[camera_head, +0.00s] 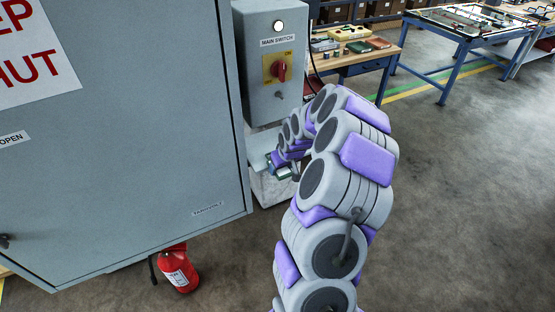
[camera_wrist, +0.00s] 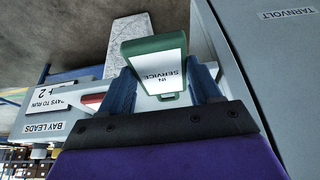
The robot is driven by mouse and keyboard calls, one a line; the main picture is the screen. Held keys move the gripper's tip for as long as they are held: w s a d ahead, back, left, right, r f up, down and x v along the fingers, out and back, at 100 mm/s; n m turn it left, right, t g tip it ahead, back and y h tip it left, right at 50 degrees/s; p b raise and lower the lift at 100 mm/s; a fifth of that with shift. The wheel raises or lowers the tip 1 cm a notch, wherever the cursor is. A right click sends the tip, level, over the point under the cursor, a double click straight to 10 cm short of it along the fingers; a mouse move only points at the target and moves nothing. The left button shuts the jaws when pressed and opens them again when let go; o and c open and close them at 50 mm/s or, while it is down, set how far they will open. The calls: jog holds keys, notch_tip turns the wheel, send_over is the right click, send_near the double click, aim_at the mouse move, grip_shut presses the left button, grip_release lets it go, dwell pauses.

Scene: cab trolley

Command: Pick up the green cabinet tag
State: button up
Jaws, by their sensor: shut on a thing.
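The green cabinet tag (camera_wrist: 151,47) has a white face reading "IN SERVICE", which appears upside down in the wrist view. It sits between the two blue fingers of my gripper (camera_wrist: 164,82), which is shut on it. The fingers cover parts of its sides. In the head view my gripper (camera_head: 281,165) is beside the right edge of the big grey cabinet (camera_head: 120,150), below the main switch box. The tag is too small there to make out clearly.
The main switch box (camera_head: 264,100) with a red knob (camera_head: 280,69) is just above my gripper. A pale speckled block (camera_head: 272,188) is below it. A fire extinguisher (camera_head: 178,270) stands under the cabinet. A "BAY LEADS" box (camera_wrist: 50,125) shows in the wrist view. Floor at right is clear.

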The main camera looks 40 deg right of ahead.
jog(key=s+a, duration=0.2)
jog(key=s, duration=0.5)
jog(key=shift+s+p, duration=0.35)
jog(key=shift+p, duration=0.1)
jog(key=shift+d, duration=0.1)
